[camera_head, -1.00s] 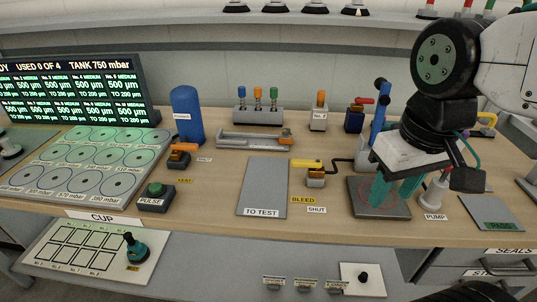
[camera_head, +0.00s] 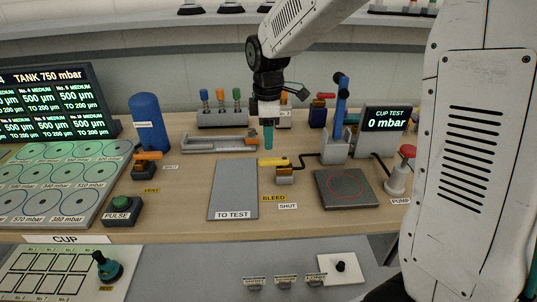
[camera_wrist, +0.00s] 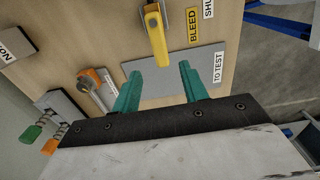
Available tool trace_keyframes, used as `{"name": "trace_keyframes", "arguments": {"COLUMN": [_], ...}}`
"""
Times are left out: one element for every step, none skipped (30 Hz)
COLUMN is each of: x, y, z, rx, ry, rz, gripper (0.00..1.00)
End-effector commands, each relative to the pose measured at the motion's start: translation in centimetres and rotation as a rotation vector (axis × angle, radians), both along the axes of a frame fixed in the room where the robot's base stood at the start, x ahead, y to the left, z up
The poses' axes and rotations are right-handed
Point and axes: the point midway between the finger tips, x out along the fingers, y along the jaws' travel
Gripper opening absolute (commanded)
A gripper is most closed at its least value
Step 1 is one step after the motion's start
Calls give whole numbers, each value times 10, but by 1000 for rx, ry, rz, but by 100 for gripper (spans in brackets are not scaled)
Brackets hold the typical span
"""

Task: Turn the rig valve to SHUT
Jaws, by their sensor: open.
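The valve with a yellow handle (camera_head: 272,162) stands at mid-table beside a BLEED label (camera_head: 273,198) and a SHUT label (camera_head: 288,206). Its handle points left in the head view. In the wrist view the yellow handle (camera_wrist: 157,35) lies just beyond my fingertips, with BLEED (camera_wrist: 194,25) and SHUT (camera_wrist: 208,8) to its right. My gripper (camera_head: 268,148) has teal fingers pointing down above and behind the handle. In the wrist view my gripper (camera_wrist: 160,70) is open, with nothing between its fingers.
A grey TO TEST plate (camera_head: 232,190) lies left of the valve. A black pad (camera_head: 344,188), a blue-handled stand (camera_head: 340,115) and the CUP TEST display (camera_head: 386,120) are right. A second, orange-handled valve (camera_head: 148,156) has VENT and SHUT labels. An orange-ended tool (camera_head: 220,143) lies behind.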

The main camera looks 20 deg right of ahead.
Motion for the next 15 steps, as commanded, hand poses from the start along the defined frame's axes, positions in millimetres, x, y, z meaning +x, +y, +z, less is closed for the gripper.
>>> {"name": "trace_keyframes", "arguments": {"x": [0, -1, -1, -1, -1, -1, -1, -2, -1, -1, -1, -1, -1, -1, -1], "y": [0, 0, 0, -1, -1, -1, -1, -1, -1, -1, -1, -1, -1, -1, -1], "z": [-8, -13, -19, -25, -30, -36, -41, -45, -51, -55, -58, -61, -63, -65, -67], "rx": [0, 0, 0, -1, -1, 0, -1, 0, 0, -1, 0, 0, -1, -1, 0], "ry": [3, 4, 4, 4, 4, 3, 4, 3, 3, 4, 3, 2, 1, 1, 1], "rz": [0, -1, -1, -2, -2, -2, -2, -3, -3, -3, -3, -3, -3, -3, -3], "gripper": [44, 44, 44, 44, 44, 44, 44, 44, 44, 44, 44, 44, 44, 44, 44]}}
